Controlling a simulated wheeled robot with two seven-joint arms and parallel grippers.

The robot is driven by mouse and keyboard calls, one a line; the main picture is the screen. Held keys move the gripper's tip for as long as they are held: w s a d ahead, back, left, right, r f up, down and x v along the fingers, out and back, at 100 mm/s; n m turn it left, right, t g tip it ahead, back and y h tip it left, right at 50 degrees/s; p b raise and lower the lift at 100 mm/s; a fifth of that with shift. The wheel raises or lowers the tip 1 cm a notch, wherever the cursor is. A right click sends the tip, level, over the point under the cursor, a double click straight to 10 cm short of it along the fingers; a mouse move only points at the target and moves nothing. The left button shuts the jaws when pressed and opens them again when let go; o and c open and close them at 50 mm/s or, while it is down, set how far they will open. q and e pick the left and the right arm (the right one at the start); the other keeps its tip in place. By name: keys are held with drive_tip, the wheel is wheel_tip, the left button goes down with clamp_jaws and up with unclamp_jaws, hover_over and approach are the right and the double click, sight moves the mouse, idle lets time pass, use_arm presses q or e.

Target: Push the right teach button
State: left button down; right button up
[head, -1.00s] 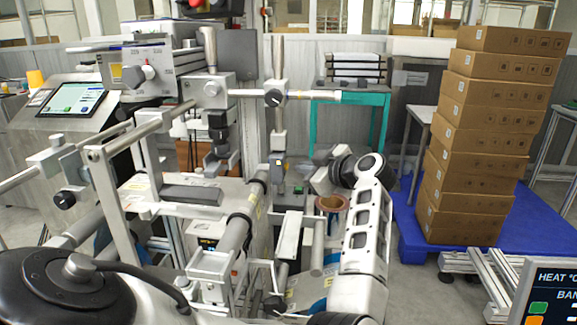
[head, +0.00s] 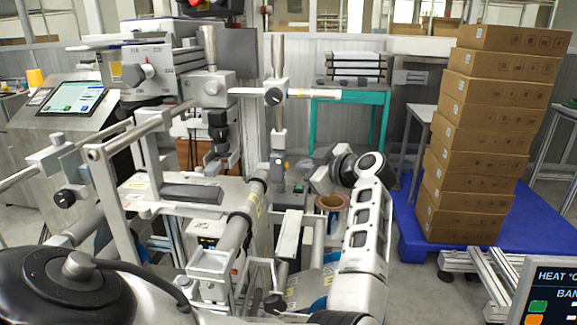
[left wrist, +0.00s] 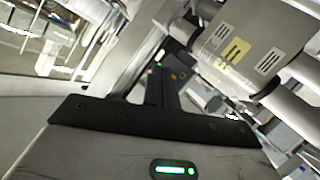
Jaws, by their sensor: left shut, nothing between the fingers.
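A small dark sensor unit with a yellow-orange spot (head: 286,164) hangs on the upright post in the middle of the head view. The left wrist view shows a small green light (left wrist: 158,65) and an orange spot (left wrist: 173,77) just beyond my fingers. I cannot tell for certain which is the right teach button. My left gripper (head: 304,168) is shut and empty, close to the right of the sensor unit. In the left wrist view its dark fingers (left wrist: 162,78) point at the unit; contact cannot be told. My right gripper is out of view.
Metal rollers and rails (head: 238,232) crowd the machine around my left arm. A brown-cored reel (head: 331,202) sits just below the gripper. A touchscreen (head: 76,98) stands at left. Stacked cartons (head: 485,140) stand on a blue pallet (head: 535,215) at right.

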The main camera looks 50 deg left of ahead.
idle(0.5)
use_arm(q)
drive_tip(key=shift+s+a+p, duration=0.25)
drive_tip(key=shift+a+p, duration=0.1)
drive_tip(key=shift+p, duration=0.5)
drive_tip(key=shift+s+a+p, duration=0.25)
drive_tip(key=shift+p, duration=0.3)
idle(0.5)
drive_tip(key=shift+w+d, duration=0.5)
drive_tip(key=shift+d, duration=0.1)
